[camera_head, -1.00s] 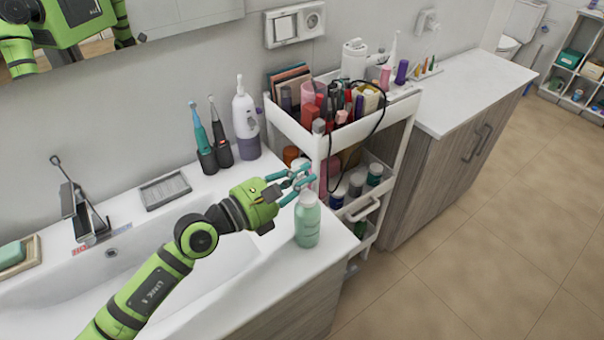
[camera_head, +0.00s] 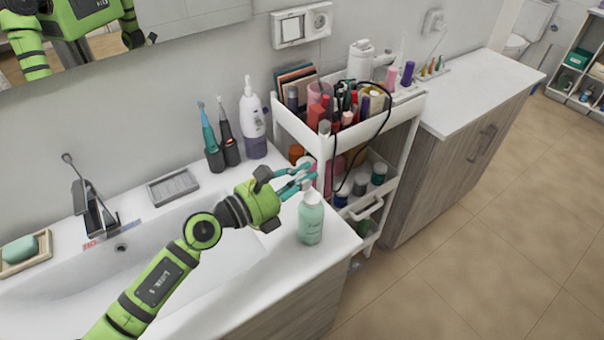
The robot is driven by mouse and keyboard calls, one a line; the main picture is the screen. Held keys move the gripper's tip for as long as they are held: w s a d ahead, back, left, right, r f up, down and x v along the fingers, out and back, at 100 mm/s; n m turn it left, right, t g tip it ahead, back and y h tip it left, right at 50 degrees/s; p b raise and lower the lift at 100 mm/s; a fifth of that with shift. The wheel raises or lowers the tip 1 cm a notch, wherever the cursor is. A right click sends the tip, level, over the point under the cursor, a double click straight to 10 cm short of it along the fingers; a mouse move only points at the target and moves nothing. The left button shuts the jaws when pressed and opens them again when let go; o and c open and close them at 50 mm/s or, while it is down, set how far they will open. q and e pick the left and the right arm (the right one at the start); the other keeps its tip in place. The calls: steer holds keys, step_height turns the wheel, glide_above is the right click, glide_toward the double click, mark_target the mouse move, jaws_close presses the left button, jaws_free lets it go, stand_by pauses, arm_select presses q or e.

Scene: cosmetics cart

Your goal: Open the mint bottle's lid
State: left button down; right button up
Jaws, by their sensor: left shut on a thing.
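The mint bottle (camera_head: 311,224) stands upright on the front right corner of the white washbasin counter. It is pale green with a whitish top. My left gripper (camera_head: 311,177) comes in from the left and is at the bottle's top, its teal fingers closed on the lid. The fingers mostly hide the lid, so I cannot tell whether it is still seated on the neck. My right gripper is not directly in view.
A white cart (camera_head: 297,130) full of cosmetics stands close behind the bottle. Two electric toothbrushes (camera_head: 213,150) and a white-and-purple bottle (camera_head: 253,125) stand at the wall. The basin (camera_head: 150,232) lies below my left arm.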

arm_select(q)
steer(key=c, duration=1.2)
jaws_free()
steer(key=shift+o, duration=0.2)
steer(key=shift+s, duration=0.1)
steer(key=v, duration=1.2)
